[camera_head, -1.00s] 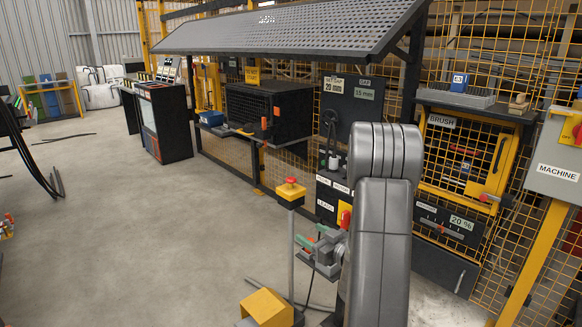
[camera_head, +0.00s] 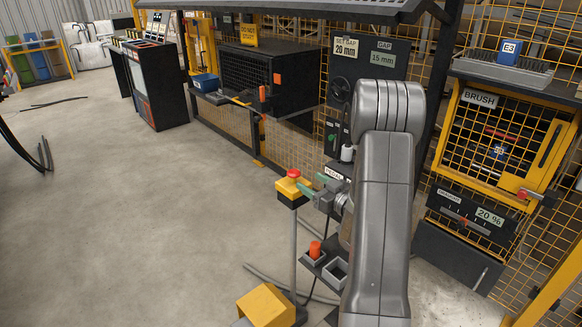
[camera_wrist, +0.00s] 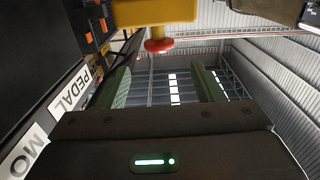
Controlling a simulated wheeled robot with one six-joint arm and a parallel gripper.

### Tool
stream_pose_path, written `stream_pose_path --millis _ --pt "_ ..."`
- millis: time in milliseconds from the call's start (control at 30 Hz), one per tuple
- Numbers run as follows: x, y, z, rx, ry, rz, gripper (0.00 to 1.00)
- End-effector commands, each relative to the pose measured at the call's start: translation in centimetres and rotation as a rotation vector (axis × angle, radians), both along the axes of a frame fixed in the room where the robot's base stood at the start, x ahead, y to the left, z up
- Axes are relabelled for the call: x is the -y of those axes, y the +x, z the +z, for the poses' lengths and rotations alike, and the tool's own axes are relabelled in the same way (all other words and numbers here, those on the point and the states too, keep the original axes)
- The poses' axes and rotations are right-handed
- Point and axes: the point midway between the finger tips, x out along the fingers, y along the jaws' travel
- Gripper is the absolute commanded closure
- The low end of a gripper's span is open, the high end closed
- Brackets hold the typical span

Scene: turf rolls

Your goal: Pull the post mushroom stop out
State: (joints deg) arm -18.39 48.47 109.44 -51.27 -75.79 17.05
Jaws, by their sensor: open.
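The post mushroom stop is a red button (camera_head: 293,174) on a yellow box (camera_head: 291,189), on top of an upright grey post (camera_head: 293,250). In the wrist view the red button (camera_wrist: 158,46) sticks out of the yellow box (camera_wrist: 155,12), beyond the fingertips and roughly between their lines. My gripper (camera_head: 313,187) is just right of the yellow box in the head view, its green fingers pointing toward it. In the wrist view my gripper (camera_wrist: 163,76) is open, with nothing between its fingers. I cannot tell whether a finger touches the box.
An orange-red piece (camera_head: 315,249) stands in a small dark tray near the post. A yellow pedal cover (camera_head: 266,306) is on the floor at the post's foot. A panel with a PEDAL label (camera_wrist: 73,90) is left in the wrist view.

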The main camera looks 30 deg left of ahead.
Motion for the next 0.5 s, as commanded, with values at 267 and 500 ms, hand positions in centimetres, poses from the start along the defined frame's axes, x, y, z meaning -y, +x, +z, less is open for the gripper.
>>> stream_pose_path --millis 267,500 --pt "-5.8 2.3 0.0 0.001 0.0 0.004 0.39" --pt "-9.0 3.7 0.0 0.0 0.0 0.001 0.39"
